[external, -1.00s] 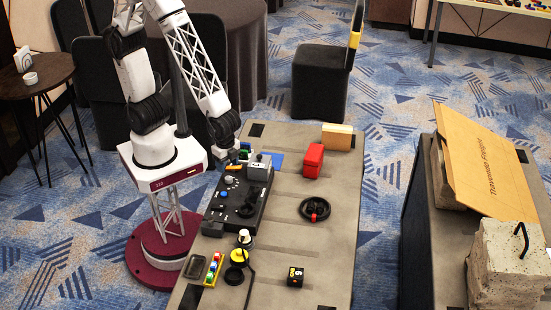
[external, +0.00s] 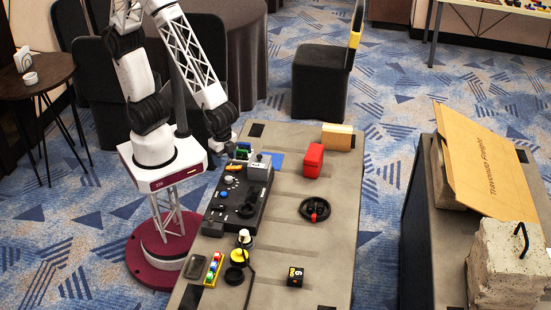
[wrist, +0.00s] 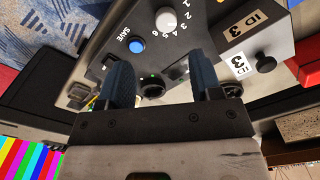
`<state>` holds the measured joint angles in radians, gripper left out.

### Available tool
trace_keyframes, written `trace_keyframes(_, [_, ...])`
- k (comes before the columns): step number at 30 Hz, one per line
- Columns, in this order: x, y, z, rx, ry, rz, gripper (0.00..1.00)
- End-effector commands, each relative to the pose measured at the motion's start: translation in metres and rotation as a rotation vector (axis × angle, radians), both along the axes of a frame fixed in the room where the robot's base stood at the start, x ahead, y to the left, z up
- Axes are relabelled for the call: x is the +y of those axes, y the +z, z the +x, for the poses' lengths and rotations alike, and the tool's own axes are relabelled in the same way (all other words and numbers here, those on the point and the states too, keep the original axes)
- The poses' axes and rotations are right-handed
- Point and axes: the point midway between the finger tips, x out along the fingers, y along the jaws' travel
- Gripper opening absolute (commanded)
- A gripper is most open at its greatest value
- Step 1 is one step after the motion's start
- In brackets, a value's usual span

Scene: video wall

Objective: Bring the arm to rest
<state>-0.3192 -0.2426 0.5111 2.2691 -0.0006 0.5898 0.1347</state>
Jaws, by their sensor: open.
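My arm stands on a dark red round base at the left of the external view. My gripper (external: 224,148) hangs near the far left corner of the black control console (external: 225,208). In the wrist view my gripper (wrist: 162,74) has two dark blue fingers set apart, with nothing held between them. The console's panel (wrist: 133,70) shows behind the fingers, with a white dial and a blue button marked SAVE. In the external view the fingertips are too small to make out clearly.
On the grey table (external: 285,240) are a red box (external: 313,160), a black wheel (external: 314,208), a wooden block (external: 337,137), a yellow-black cube (external: 295,276) and a strip of coloured buttons (external: 214,269). A grey box (external: 259,172) sits on the console. A black stool (external: 319,82) stands behind.

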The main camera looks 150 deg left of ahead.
Motion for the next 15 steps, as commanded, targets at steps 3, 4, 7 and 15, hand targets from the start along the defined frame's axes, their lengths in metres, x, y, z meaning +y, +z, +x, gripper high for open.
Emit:
trace_keyframes(3, [-0.013, 0.024, -0.002, -0.018, -0.017, 0.005, 0.59])
trace_keyframes(4, [-0.017, 0.031, -0.003, -0.025, -0.022, 0.007, 0.59])
trace_keyframes(7, [-0.032, 0.057, -0.009, -0.044, -0.04, 0.011, 0.59])
trace_keyframes(15, [-0.077, 0.131, -0.037, -0.104, -0.096, 0.019, 0.59])
